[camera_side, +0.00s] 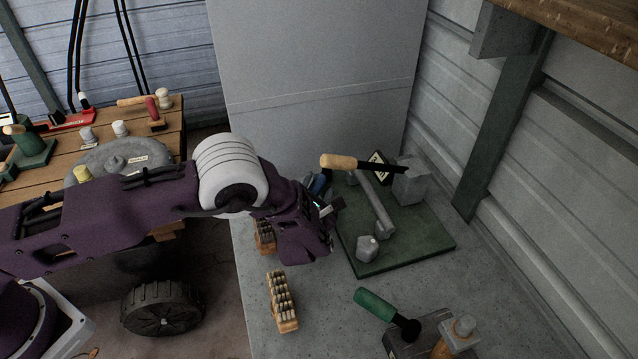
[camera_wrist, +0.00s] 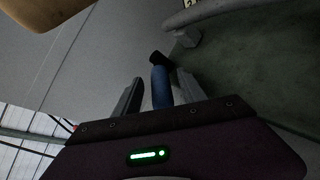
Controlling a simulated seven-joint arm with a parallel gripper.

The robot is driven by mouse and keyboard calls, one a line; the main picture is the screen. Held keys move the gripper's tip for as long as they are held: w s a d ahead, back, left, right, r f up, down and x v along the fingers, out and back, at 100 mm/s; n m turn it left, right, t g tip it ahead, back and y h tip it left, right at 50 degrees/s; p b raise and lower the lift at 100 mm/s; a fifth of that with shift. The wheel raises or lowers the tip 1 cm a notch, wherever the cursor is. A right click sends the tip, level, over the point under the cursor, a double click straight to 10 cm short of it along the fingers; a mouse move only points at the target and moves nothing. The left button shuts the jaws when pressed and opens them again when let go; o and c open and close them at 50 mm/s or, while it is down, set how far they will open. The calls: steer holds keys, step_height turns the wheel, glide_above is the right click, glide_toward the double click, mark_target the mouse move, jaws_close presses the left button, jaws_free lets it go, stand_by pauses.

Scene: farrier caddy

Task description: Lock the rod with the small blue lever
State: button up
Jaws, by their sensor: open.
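The small blue lever (camera_side: 318,184) shows only partly in the side view, at the left edge of the green base plate (camera_side: 410,243), behind my gripper (camera_side: 335,207). In the wrist view the blue lever (camera_wrist: 161,88) with a dark end lies between the two fingers of my gripper (camera_wrist: 158,88). The fingers are open and I see no clear grip on it. The grey rod (camera_side: 376,208) slants across the plate. A grey bar (camera_wrist: 220,12), probably the same rod, crosses the top of the wrist view. The lever's pivot is hidden in the side view.
A wooden-handled tool (camera_side: 342,161) sticks out above the plate, near a grey block (camera_side: 410,182). A grey knob (camera_side: 367,248) stands at the plate's front. Brushes (camera_side: 282,300) and a green-handled tool (camera_side: 378,306) lie nearer. A tall grey panel (camera_side: 310,70) stands behind.

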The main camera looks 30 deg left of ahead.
steer(key=shift+x, duration=1.1)
jaws_close()
steer(key=shift+a, duration=0.1)
stand_by(0.5)
